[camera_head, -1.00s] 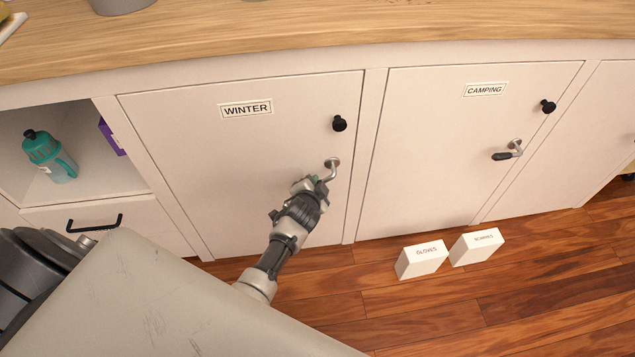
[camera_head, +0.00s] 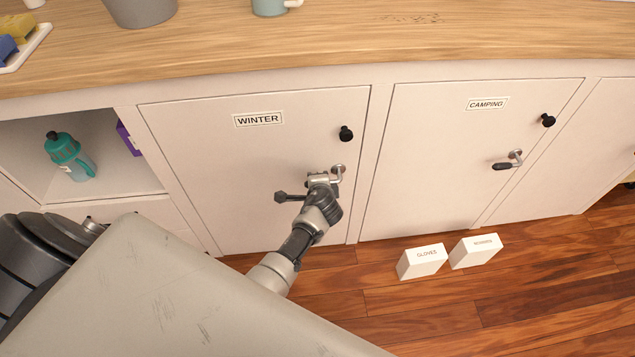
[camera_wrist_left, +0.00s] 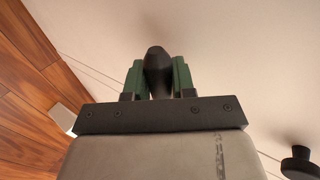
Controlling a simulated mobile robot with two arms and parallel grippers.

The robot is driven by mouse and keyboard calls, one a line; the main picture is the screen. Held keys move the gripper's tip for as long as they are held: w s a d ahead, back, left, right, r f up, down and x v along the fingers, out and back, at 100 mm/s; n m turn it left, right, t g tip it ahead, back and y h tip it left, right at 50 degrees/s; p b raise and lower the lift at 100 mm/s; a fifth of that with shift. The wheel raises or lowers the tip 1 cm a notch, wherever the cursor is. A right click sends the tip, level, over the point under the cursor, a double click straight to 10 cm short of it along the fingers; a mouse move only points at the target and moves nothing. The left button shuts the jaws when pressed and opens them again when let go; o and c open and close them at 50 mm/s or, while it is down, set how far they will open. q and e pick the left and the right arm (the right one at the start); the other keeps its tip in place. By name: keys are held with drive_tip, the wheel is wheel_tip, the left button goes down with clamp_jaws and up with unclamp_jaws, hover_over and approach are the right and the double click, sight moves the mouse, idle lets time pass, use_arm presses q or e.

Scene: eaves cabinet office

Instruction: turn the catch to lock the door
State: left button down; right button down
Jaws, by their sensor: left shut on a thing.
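The WINTER door (camera_head: 230,165) is a pale cabinet door that looks closed, flush with its frame. Its catch (camera_head: 338,171) has a metal pivot near the right edge, below a black knob (camera_head: 346,133). My left gripper (camera_head: 321,182) is shut on the catch's dark handle, left of and just below the pivot. In the left wrist view the rounded black handle (camera_wrist_left: 157,72) sits between the green finger pads. The gripper hides most of the handle in the head view, so its exact angle is hard to tell. My right gripper is not in view.
The CAMPING door (camera_head: 455,150) stands to the right, its catch (camera_head: 507,162) pointing left. Two white boxes, one marked GLOVES (camera_head: 422,262), stand on the wooden floor. A teal bottle (camera_head: 68,155) is in the open shelf at left. The wooden counter (camera_head: 330,40) runs above.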

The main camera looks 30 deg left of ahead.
use_arm(q)
drive_tip(key=shift+r, duration=0.1)
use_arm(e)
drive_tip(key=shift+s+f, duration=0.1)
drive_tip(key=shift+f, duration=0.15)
use_arm(q)
drive_tip(key=c, duration=0.9)
unclamp_jaws()
drive_tip(key=shift+c, duration=0.2)
drive_tip(key=shift+s+d+r, duration=0.1)
drive_tip(key=shift+s+d, duration=0.05)
drive_tip(key=p+v, duration=0.3)
drive_tip(key=v, duration=0.7)
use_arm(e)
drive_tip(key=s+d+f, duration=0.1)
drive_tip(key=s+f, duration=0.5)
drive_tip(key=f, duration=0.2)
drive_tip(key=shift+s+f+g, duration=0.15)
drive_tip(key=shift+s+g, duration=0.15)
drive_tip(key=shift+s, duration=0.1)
use_arm(q)
drive_tip(key=shift+s+d, duration=0.15)
